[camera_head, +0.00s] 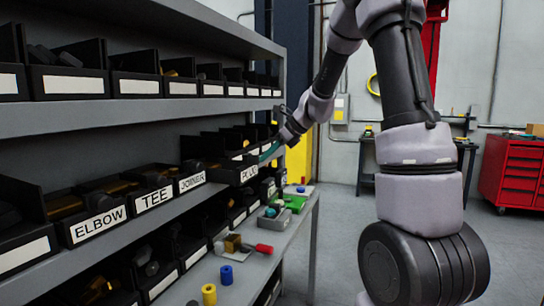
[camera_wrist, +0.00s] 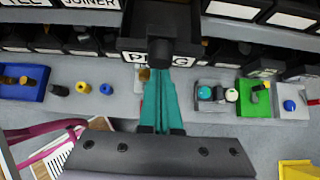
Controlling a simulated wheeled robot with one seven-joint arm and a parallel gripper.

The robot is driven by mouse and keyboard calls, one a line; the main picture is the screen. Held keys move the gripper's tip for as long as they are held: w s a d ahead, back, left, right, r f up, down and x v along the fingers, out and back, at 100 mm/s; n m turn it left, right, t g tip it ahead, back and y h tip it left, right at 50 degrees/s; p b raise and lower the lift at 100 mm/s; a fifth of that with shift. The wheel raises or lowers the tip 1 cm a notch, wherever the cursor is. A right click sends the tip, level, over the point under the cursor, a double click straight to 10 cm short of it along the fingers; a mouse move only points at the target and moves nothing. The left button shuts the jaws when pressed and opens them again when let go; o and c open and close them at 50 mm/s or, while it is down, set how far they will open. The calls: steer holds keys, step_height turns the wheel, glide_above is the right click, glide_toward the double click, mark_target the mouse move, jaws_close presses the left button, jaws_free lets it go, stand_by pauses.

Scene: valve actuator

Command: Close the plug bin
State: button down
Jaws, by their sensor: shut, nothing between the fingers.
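The plug bin (camera_head: 250,173) is a black open bin with a white label, on the middle shelf. It juts out past its neighbours toward the aisle. In the wrist view the plug bin (camera_wrist: 187,48) is at the top centre, with the label PLUG partly covered. My gripper (camera_head: 266,154) has teal fingers and is shut, at the front of the bin. In the wrist view my gripper (camera_wrist: 160,70) points at the label's middle. A dark rounded piece at the fingertips hides part of the label; whether it touches the bin I cannot tell.
The joiner bin (camera_head: 192,182), tee bin (camera_head: 155,197) and elbow bin (camera_head: 98,224) stand left of it. A lower ledge holds a green tray (camera_wrist: 257,97), a blue tray (camera_wrist: 22,82) and loose yellow and blue parts. A red cabinet (camera_head: 512,170) stands far right.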

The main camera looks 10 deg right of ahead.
steer(key=w+a, duration=0.2)
steer(key=a, duration=0.1)
steer(key=w+a, duration=0.2)
steer(key=a, duration=0.1)
steer(key=w+a, duration=0.3)
steer(key=a, duration=0.1)
steer(key=shift+w, duration=0.1)
steer(key=shift+a, duration=0.15)
steer(key=shift+r, duration=0.1)
